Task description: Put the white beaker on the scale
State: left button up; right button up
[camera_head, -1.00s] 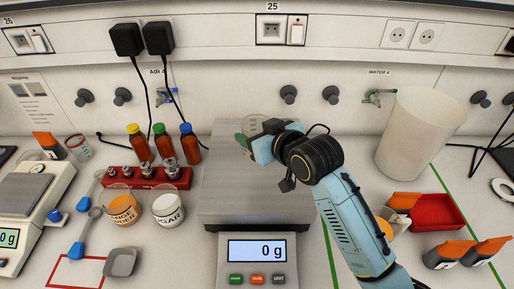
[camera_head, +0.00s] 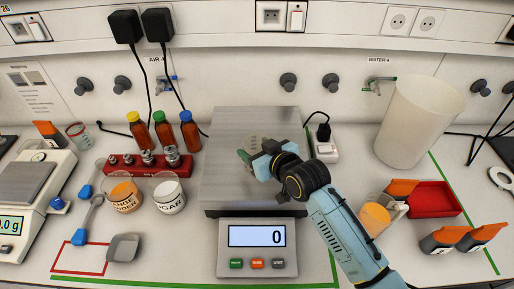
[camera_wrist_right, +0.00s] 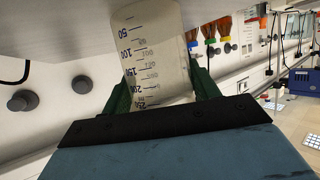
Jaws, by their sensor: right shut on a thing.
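My right gripper (camera_head: 255,163) is over the plate of the large scale (camera_head: 225,125) in the middle of the bench. It is shut on the white beaker (camera_wrist_right: 155,62), a pale, see-through beaker with dark volume marks. In the head view the beaker (camera_head: 262,142) shows only faintly against the grey plate, partly hidden by the gripper. In the wrist view the green fingers of the gripper (camera_wrist_right: 160,95) grip its sides. I cannot tell whether its base touches the plate. The scale display (camera_head: 257,236) shows 0. My left gripper is not in view.
A large off-white container (camera_head: 418,120) stands at the right, behind a red tray (camera_head: 435,200). A beaker with orange contents (camera_head: 376,217) is beside my right arm. Left of the scale are the sugar beaker (camera_head: 168,197), brown bottles (camera_head: 164,134) and a red weight rack (camera_head: 125,160).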

jog(key=o, duration=1)
jog(key=shift+f, duration=0.1)
jog(key=shift+r, duration=0.25)
jog(key=v, duration=1.2)
jog(key=shift+f, duration=0.15)
